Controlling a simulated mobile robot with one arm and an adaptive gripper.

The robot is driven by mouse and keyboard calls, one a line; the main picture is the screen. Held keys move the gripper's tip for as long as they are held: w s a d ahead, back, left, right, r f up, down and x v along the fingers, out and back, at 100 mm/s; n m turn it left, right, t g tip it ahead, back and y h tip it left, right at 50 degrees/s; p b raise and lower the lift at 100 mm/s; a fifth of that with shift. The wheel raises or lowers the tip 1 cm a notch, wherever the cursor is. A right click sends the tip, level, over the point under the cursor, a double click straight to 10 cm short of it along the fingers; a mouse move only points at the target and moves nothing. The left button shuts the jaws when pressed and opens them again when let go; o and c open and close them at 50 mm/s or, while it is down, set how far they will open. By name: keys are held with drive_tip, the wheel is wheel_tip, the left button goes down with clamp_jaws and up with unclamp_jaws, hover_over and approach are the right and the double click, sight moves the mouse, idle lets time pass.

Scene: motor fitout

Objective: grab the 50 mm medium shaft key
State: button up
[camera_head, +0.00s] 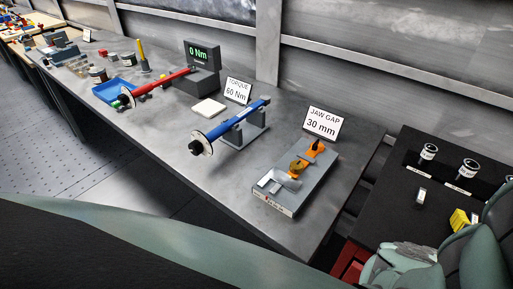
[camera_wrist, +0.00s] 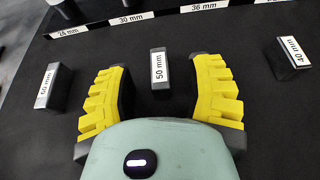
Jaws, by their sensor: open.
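The 50 mm key (camera_wrist: 159,72) is a small dark block with a white "50 mm" label on top. It lies on a black surface in the wrist view. My gripper (camera_wrist: 161,64) has two ribbed yellow fingers, spread open, one on each side of this key, with a gap on both sides. Nothing is held.
A 40 mm key (camera_wrist: 293,58) lies to the right and another labelled key (camera_wrist: 53,87), seemingly 60 mm, to the left. A label strip (camera_wrist: 130,20) runs behind. In the head view, two labelled cylinders (camera_head: 429,152) (camera_head: 467,169) stand on the black table.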

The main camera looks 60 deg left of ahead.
clamp_jaws()
idle(0.5)
idle(0.3)
